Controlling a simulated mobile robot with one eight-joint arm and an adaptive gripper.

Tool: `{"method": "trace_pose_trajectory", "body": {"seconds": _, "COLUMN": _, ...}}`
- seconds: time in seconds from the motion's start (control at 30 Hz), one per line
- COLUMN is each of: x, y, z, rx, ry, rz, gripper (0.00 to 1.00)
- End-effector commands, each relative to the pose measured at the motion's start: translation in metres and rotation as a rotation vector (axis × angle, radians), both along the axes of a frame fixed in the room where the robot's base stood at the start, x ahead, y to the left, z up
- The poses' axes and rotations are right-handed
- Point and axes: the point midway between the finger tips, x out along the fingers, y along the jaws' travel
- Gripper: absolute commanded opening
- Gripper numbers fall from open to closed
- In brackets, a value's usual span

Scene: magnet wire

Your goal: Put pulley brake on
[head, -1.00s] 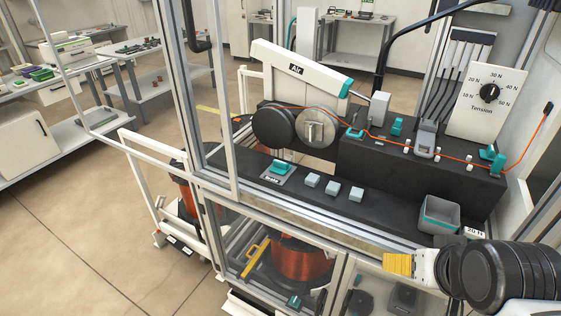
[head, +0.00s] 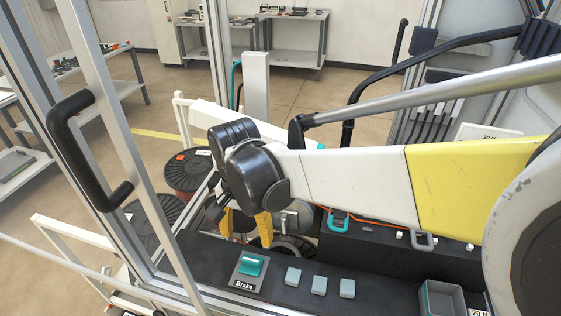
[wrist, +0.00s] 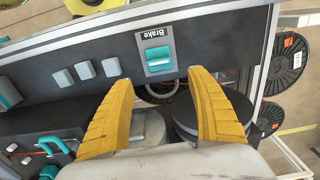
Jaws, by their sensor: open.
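The brake switch (head: 251,265) is a teal rocker on a grey plate labelled "Brake", on the front part of the black panel. It also shows in the wrist view (wrist: 158,56), beyond the fingertips and between their lines. My gripper (head: 245,227) has two yellow fingers, spread apart and empty. In the wrist view my gripper (wrist: 160,75) points toward the switch without touching it. In the head view the fingers hang over the pulleys, behind the switch. The silver-hubbed pulley (head: 296,217) is partly hidden by my gripper and arm.
Several grey square buttons (head: 319,285) sit right of the switch. An upright frame post with a black handle (head: 85,150) stands at the left. Orange wire (head: 350,216) runs behind the panel's front part.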

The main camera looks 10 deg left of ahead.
Motion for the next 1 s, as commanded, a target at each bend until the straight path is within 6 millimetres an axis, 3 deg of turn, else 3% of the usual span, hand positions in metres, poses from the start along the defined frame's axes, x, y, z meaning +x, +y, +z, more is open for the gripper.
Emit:
{"method": "trace_pose_trajectory", "body": {"seconds": 0.5, "x": 0.001, "y": 0.0, "z": -0.091, "rx": 0.0, "ry": 0.0, "rz": 0.0, "gripper": 0.67}}
{"method": "trace_pose_trajectory", "body": {"seconds": 0.7, "x": 0.0, "y": 0.0, "z": -0.105, "rx": 0.0, "ry": 0.0, "rz": 0.0, "gripper": 0.67}}
{"method": "trace_pose_trajectory", "body": {"seconds": 0.97, "x": 0.001, "y": 0.0, "z": -0.106, "rx": 0.0, "ry": 0.0, "rz": 0.0, "gripper": 0.67}}
{"method": "trace_pose_trajectory", "body": {"seconds": 1.0, "x": 0.001, "y": 0.0, "z": -0.106, "rx": 0.0, "ry": 0.0, "rz": 0.0, "gripper": 0.62}}
